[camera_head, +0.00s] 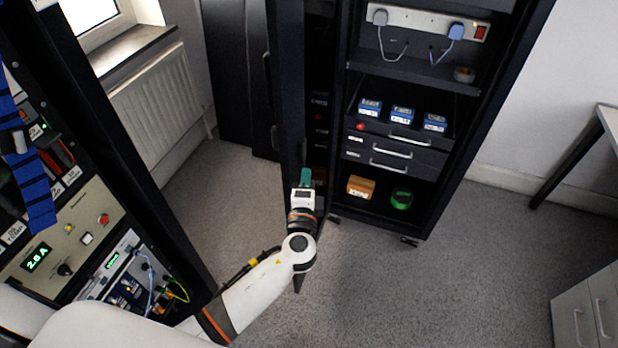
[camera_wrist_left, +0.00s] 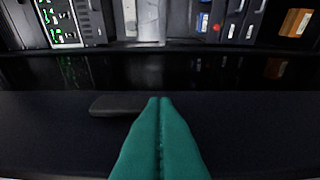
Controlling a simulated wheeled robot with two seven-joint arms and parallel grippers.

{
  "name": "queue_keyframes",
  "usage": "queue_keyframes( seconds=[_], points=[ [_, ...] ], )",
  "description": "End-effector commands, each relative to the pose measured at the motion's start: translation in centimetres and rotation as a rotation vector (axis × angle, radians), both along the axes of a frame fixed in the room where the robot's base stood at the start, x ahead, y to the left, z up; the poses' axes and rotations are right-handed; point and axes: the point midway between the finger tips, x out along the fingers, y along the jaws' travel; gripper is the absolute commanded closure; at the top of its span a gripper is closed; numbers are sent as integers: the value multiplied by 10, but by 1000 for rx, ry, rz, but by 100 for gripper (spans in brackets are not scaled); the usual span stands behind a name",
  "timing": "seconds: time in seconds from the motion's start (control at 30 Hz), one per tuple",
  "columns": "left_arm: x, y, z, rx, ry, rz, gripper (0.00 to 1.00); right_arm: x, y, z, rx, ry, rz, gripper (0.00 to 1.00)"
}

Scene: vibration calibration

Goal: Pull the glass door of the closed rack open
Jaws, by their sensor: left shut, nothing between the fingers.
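The rack (camera_head: 483,130) stands at the centre right of the head view with its shelves uncovered. Its glass door (camera_head: 320,75) stands open at the rack's left side, seen nearly edge-on, with faint reflections in the glass. In the left wrist view the door's dark frame (camera_wrist_left: 50,130) crosses the picture, with a flat black handle (camera_wrist_left: 117,105) just left of my fingertips. My left gripper (camera_head: 306,176) has teal fingers, also seen in the wrist view (camera_wrist_left: 160,100). They are shut and empty, beside the door's lower part. Whether they touch it I cannot tell. My right gripper is out of view.
An instrument rack (camera_head: 100,200) stands close on the left. A dark cabinet (camera_head: 235,70) is behind the door, and a radiator (camera_head: 155,100) is by the window. A grey drawer unit (camera_head: 585,310) stands at the lower right. The carpet (camera_head: 430,290) before the rack is clear.

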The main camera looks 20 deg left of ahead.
Motion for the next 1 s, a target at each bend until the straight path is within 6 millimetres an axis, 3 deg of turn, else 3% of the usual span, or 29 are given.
queue_keyframes(
  seconds=[0.17, 0.27, 0.5, 0.7, 1.0],
  points=[
    [0, 3, -1, 1, 0, 1, 100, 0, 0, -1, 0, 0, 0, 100],
    [-1, 17, -2, 3, 1, 3, 100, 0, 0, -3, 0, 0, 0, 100],
    [-2, 89, -4, 12, 1, -58, 100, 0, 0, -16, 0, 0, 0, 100],
    [4, 131, -2, 4, 0, -94, 100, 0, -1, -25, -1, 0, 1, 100],
    [6, 144, 0, 0, -1, -96, 100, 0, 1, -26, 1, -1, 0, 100]
  ],
)
